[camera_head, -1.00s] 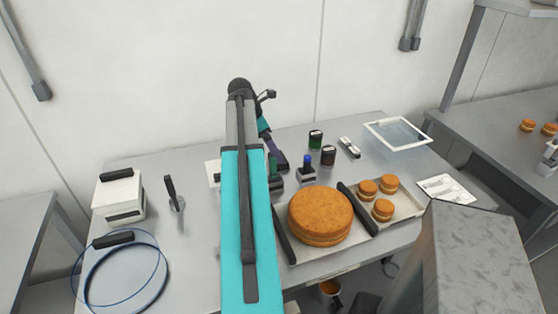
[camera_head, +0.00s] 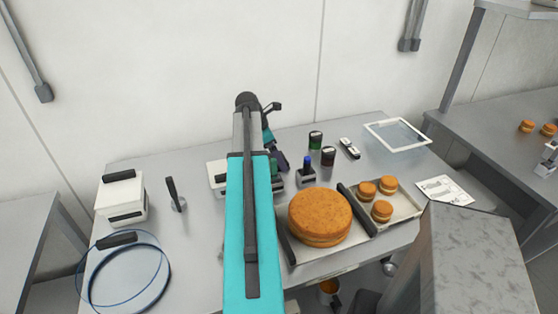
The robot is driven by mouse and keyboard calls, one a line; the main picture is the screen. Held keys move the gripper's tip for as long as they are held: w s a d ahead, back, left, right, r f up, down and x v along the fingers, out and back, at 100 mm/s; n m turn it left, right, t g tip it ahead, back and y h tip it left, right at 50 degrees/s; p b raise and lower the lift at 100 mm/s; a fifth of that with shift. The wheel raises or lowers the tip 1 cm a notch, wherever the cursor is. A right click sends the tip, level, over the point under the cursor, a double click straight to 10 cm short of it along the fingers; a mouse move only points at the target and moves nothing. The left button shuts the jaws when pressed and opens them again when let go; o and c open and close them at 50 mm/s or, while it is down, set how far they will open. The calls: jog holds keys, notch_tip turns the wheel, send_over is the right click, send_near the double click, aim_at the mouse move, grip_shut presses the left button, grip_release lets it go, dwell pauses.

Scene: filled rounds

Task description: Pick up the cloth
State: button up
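I cannot make out a cloth for certain in the head view. My teal and grey arm covers the middle of the table and may hide it. A small grey patch (camera_head: 221,256) shows at the arm's left edge, too little to identify. My gripper (camera_head: 281,161) is seen only in part, dark and small, just past the far end of the arm, above the back middle of the table. Its fingers are not clear, so I cannot tell whether it is open or holds anything.
On the grey table (camera_head: 205,285), a white box (camera_head: 120,200), an upright dark-handled tool (camera_head: 173,192) and a round clear lid (camera_head: 130,278) stand left. Several stamps (camera_head: 328,156) stand behind a large round cake (camera_head: 319,216) on a tray. A white-framed tray (camera_head: 397,136) lies back right.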

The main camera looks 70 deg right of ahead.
jog(key=shift+s+d+f, duration=0.15)
jog(key=shift+s+f, duration=0.05)
jog(key=shift+f, duration=0.35)
jog(key=c, duration=1.1)
jog(key=shift+r, duration=0.15)
jog(key=shift+c, duration=0.2)
notch_tip(320, 180, up, 10)
jog(key=b, duration=0.2)
dwell(0.3)
jog(key=o, duration=0.3)
jog(key=shift+c, duration=0.9)
